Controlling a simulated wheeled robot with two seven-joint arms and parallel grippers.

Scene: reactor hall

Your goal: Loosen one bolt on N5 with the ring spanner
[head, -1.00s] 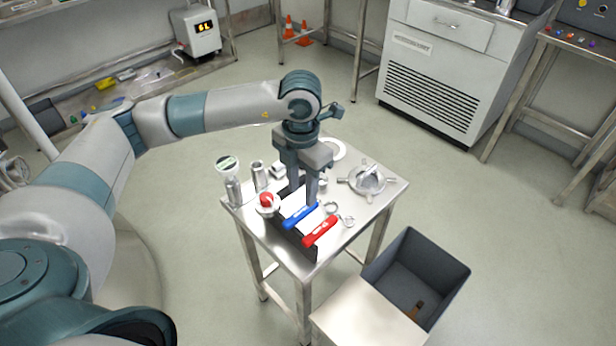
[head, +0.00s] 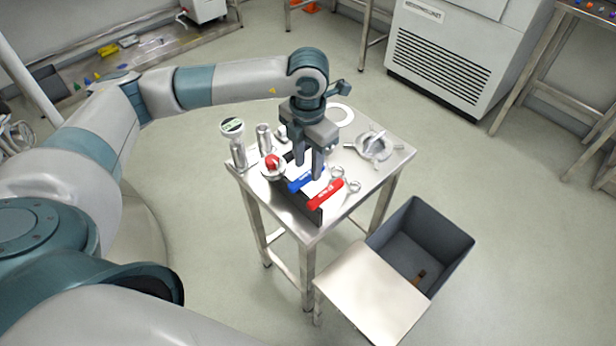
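A spanner with a blue handle (head: 300,184) lies on the small steel table, beside a spanner with a red handle (head: 326,195). Their bright ring-shaped heads point right. My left gripper (head: 310,172) points down over the blue handle, with its two fingers apart and a gap between them. Its fingertips are close to the handle and partly hide it; I cannot tell whether they touch it. My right gripper is not in view. I cannot make out N5 or its bolts in this view.
The steel table (head: 312,232) also holds metal cylinders (head: 264,138), a red-topped round piece (head: 272,163), a white ring (head: 341,115) and a spoked metal part (head: 374,147). A grey open bin (head: 448,250) and a pale flat surface (head: 370,300) stand in front.

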